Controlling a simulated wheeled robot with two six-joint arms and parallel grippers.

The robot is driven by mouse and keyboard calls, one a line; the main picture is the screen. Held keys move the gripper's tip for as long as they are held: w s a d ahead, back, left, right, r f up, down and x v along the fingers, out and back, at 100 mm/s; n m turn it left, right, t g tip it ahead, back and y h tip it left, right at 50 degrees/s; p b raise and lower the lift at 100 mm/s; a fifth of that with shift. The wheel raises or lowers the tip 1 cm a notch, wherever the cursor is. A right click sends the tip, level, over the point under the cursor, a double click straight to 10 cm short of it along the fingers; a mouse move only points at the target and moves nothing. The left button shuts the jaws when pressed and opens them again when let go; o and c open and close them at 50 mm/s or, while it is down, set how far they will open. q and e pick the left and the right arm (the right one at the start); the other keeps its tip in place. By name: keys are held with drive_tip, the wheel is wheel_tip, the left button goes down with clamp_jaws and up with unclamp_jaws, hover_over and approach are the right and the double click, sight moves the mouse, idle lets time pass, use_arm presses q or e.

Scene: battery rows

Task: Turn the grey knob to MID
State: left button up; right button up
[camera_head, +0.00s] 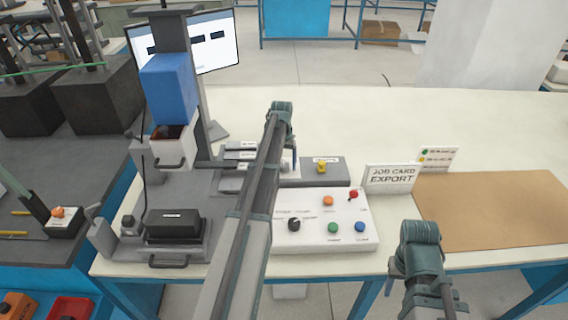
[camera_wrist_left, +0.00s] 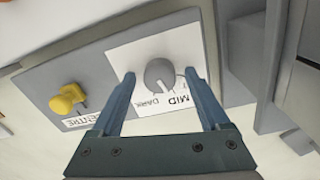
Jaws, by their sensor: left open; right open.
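The grey knob (camera_wrist_left: 159,72) sits on a white label plate (camera_wrist_left: 125,52) in the left wrist view. DARK and MID are printed below it, with a third label partly hidden by a finger. A pale mark shows on the knob's lower side; I cannot tell exactly which word it points at. My left gripper (camera_wrist_left: 161,78) is open, with one fingertip on each side of the knob; contact is not clear. In the head view my left gripper (camera_head: 291,152) is over the grey box, and my arm hides the knob. My right gripper (camera_head: 396,268) is open and low at the table's front edge.
A yellow knob (camera_head: 321,167) stands on the same grey box (camera_head: 337,175). In front is a white control panel (camera_head: 345,235) with coloured buttons, a black knob and a red lever. A blue-topped press (camera_head: 168,88) stands left.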

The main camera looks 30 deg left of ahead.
sight(283, 164)
use_arm(q)
drive_tip(key=shift+r, duration=0.1)
wheel_tip(283, 164, up, 14)
drive_tip(key=p, duration=1.4)
drive_tip(key=shift+a, duration=0.2)
drive_tip(key=shift+f, duration=0.2)
drive_tip(key=shift+s, duration=0.1)
drive_tip(key=s+d+f+m+b, duration=0.15)
drive_tip(key=s+d, duration=0.25)
drive_tip(key=d, duration=0.6)
drive_tip(key=s+d+m, duration=0.2)
drive_tip(key=s+d, duration=0.3)
drive_tip(key=d, duration=0.6)
drive_tip(key=s+d+f+m+y+b, duration=0.1)
drive_tip(key=s+d+m, duration=0.3)
drive_tip(key=s+d, duration=1.2)
drive_tip(key=shift+s+d+f+y+b, duration=0.35)
drive_tip(key=shift+s+b, duration=0.2)
drive_tip(key=shift+s, duration=0.5)
